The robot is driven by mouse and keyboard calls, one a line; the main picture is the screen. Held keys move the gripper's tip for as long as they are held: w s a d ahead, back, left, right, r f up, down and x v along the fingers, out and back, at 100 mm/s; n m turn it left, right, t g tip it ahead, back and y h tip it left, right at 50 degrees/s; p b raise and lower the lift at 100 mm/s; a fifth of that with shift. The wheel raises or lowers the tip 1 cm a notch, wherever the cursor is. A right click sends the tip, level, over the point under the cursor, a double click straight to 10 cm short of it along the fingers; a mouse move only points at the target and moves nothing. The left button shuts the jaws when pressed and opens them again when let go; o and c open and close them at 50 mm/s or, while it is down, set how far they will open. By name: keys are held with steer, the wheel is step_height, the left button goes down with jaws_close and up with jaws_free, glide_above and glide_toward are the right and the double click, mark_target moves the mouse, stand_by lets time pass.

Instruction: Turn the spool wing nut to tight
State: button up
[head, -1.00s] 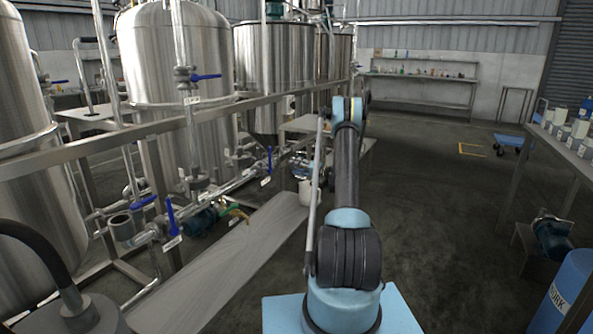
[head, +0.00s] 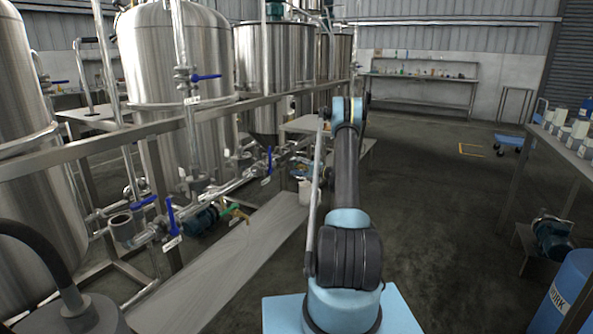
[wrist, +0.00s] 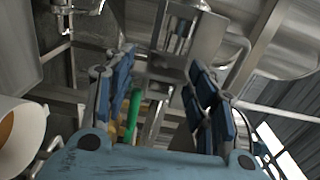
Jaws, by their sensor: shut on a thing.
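My gripper (wrist: 161,75) shows in the wrist view as two blue-and-black fingers, one on each side of the picture's middle. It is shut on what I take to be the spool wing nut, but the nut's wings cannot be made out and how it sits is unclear. Bright metal fittings (wrist: 181,35) show beyond the fingertips. In the head view my arm reaches forward beside the tank frame, and the gripper cannot be made out there. The nut's angle and tightness cannot be told.
Steel tanks (head: 175,60) stand behind a metal frame rail on the left. Pipes with blue-handled valves (head: 170,215) run below it. A white jug (head: 305,188) is close to the arm's left. A bench (head: 558,150) stands at right; the floor between is open.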

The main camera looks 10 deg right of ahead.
steer(key=shift+w+f, duration=0.1)
steer(key=o, duration=1.1)
steer(key=v, duration=1.2)
